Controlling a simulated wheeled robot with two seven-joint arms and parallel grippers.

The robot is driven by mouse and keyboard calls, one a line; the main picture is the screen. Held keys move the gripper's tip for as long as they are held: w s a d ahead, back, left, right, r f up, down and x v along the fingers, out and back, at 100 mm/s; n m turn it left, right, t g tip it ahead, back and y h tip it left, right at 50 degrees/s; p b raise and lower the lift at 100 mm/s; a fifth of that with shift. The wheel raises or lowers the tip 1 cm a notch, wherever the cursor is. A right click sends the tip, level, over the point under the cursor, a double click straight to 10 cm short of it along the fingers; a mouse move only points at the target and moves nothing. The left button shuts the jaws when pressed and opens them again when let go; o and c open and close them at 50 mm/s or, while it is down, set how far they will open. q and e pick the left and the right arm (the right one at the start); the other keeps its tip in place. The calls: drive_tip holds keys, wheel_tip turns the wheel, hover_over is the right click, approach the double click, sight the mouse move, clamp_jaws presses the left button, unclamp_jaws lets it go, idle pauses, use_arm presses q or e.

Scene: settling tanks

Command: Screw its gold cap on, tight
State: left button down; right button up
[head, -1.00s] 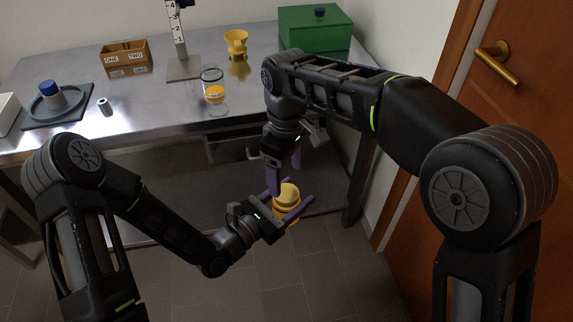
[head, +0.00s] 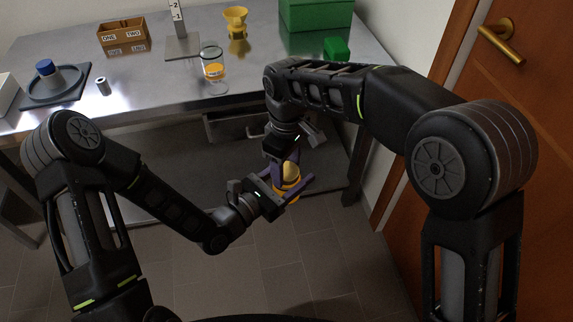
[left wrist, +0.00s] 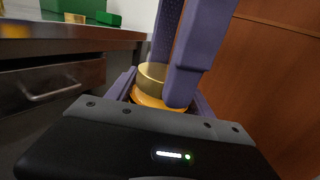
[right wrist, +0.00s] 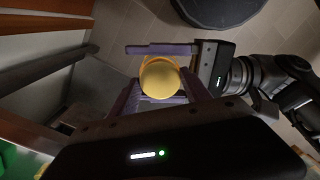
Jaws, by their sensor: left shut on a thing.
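My left gripper (head: 291,190) is shut around an orange-yellow jar (head: 288,197), held in the air in front of the bench. A gold cap (head: 291,171) sits on top of the jar; how tightly it is seated cannot be told. It also shows in the left wrist view (left wrist: 151,76) and, as a round top, in the right wrist view (right wrist: 160,78). My right gripper (head: 286,160) comes from above, its purple fingers on either side of the cap. In the right wrist view small gaps seem to show between cap and fingers. One finger partly hides the cap in the left wrist view.
The metal bench (head: 130,75) is behind my grippers. A wooden door (head: 520,90) is at right.

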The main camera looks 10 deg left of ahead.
drive_tip(key=c, duration=1.1)
drive_tip(key=shift+m, duration=0.9)
drive_tip(key=o, duration=1.6)
drive_tip(key=shift+c, duration=0.2)
drive_tip(key=shift+r, duration=2.25)
drive_tip(key=shift+c, duration=0.2)
drive_tip(key=shift+r+n, duration=0.9)
drive_tip(key=shift+r, duration=0.85)
